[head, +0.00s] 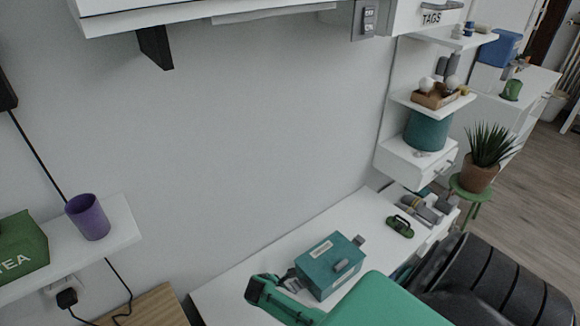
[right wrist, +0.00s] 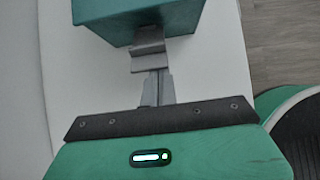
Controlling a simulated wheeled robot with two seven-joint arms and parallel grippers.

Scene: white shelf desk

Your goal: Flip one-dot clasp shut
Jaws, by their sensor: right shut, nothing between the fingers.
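A teal box (head: 330,268) with a pale label and a grey handle on its lid stands on the white desk. It also shows at the top of the right wrist view (right wrist: 130,18). A grey clasp (right wrist: 148,52) sticks out from the box side facing my right gripper. Another grey clasp (head: 359,240) is at the box's far end. No dots can be made out on either clasp. My right gripper (right wrist: 155,76) is shut and empty, its fingertips right at the near clasp's lower edge; contact cannot be told. My left gripper is not in view.
A shelf at left holds a purple cup (head: 88,217) and a green tea box (head: 20,245). The wall runs behind.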

